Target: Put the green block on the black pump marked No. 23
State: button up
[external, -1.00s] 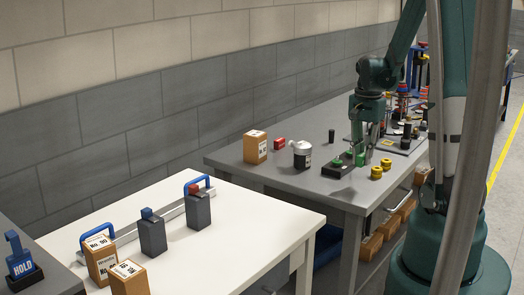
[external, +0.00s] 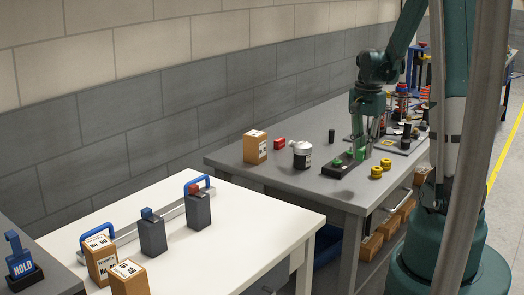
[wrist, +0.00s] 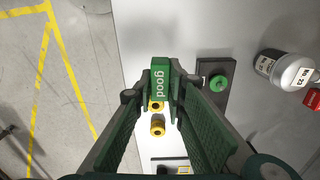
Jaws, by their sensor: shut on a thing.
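My gripper (wrist: 160,88) is shut on a green block (wrist: 160,80) lettered "good" in the wrist view. In the external view my gripper (external: 361,148) holds the block (external: 361,153) close to a black holder (external: 338,170) on the grey bench. I cannot tell whether the block clears the holder. The pump (external: 302,155), with a silver top and a dark, labelled body, stands upright left of the holder. It also shows at the right of the wrist view (wrist: 284,68), where a label reads "No. 23". Nothing rests on it.
A round green knob (wrist: 217,82) sits on the holder. Yellow rings (external: 377,172) lie right of it. A brown box (external: 255,147) and a red item (external: 279,144) stand left of and behind the pump. More parts crowd the bench's far end.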

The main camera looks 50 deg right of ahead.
jog(key=w+d+r+p, duration=0.2)
jog(key=w+r+p, duration=0.3)
jog(key=w, duration=0.9)
notch_tip(320, 180, up, 5)
jog(key=p, duration=0.2)
send_over(300, 142)
jog(key=shift+w+d+f+n, duration=0.1)
jog(key=shift+d+f+n, duration=0.05)
jog(key=shift+n, duration=0.25)
jog(key=shift+f+p, duration=0.3)
jog(key=shift+f, duration=2.65)
jog(key=shift+f, duration=2.05)
jog(key=shift+f, duration=0.15)
